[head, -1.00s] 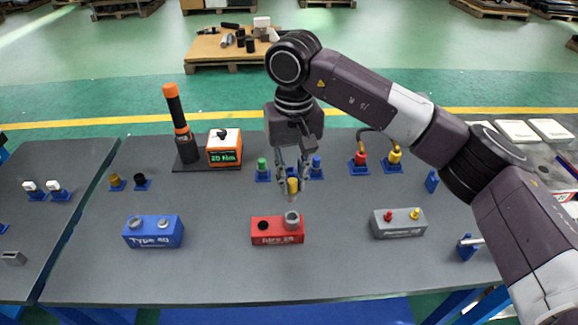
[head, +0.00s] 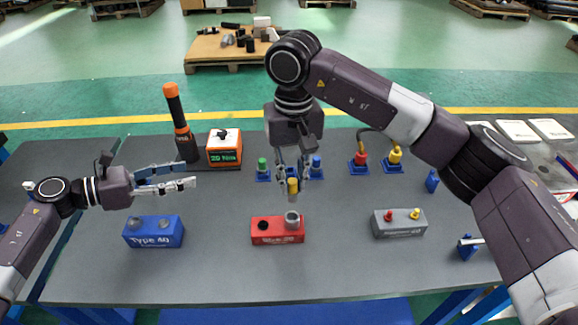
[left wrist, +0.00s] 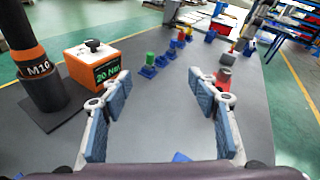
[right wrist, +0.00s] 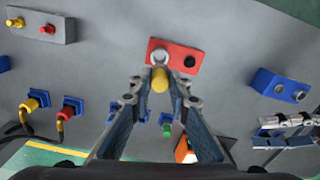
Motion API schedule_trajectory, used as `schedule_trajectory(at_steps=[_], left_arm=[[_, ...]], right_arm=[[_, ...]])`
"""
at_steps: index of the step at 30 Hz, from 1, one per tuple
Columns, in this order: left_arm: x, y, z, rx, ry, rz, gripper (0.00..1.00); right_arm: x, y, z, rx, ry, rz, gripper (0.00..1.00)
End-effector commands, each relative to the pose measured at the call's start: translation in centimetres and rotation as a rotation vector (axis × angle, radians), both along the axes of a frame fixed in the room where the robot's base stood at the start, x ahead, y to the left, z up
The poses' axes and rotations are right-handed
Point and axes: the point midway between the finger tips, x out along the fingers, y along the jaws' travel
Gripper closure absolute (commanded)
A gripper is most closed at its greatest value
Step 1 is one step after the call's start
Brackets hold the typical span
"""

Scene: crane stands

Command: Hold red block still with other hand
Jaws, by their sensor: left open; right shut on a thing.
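The red block (head: 263,238) lies on the dark grey table, with a black hole on its left and a grey ring on its right. It also shows in the right wrist view (right wrist: 181,47) and, partly hidden by a finger, in the left wrist view (left wrist: 223,82). My right gripper (head: 293,178) is shut on a yellow-brown plug (head: 293,188), above and just behind the grey ring; the plug also shows in the right wrist view (right wrist: 160,79). My left gripper (head: 194,177) is open and empty, to the left of the red block and above the table, its fingers pointing right.
A blue block (head: 153,240) stands to the left and a grey block (head: 385,231) to the right. Behind are an orange torque box (head: 224,156), an orange-black tool (head: 183,140), and several coloured connectors on blue bases. The table front is clear.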

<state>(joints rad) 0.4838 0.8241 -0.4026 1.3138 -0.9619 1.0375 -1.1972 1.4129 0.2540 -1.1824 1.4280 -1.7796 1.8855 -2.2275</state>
Motion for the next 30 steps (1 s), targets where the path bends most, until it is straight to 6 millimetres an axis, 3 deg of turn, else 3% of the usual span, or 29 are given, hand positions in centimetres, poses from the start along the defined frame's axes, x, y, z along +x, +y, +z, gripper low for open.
schedule_trajectory(at_steps=[1,3,6,12,20,30], left_arm=[[-1.0,-2.1,-0.5,0.045,-0.018,-0.078,0.45],[-2.7,-4.5,-1.7,0.12,-0.038,-0.19,0.45],[-4.9,-7.1,-3.4,0.225,-0.065,-0.335,0.45],[-7.7,-9.3,-5.6,0.371,-0.097,-0.516,0.45],[-8.2,-10.7,-6.8,0.403,-0.102,-0.556,0.45],[-8.1,-14.6,-9.5,0.402,-0.1,-0.552,0.45]], right_arm=[[0.0,0.0,0.0,0.0,-0.001,0.0,1.0],[0.0,0.0,0.0,0.0,-0.001,0.0,1.0],[0.0,0.0,0.0,0.0,0.0,0.0,1.0],[0.0,0.0,0.0,0.0,-0.001,0.0,1.0],[0.0,0.0,0.0,0.0,0.0,0.0,1.0],[0.0,0.0,0.0,0.0,0.0,0.0,1.0]])
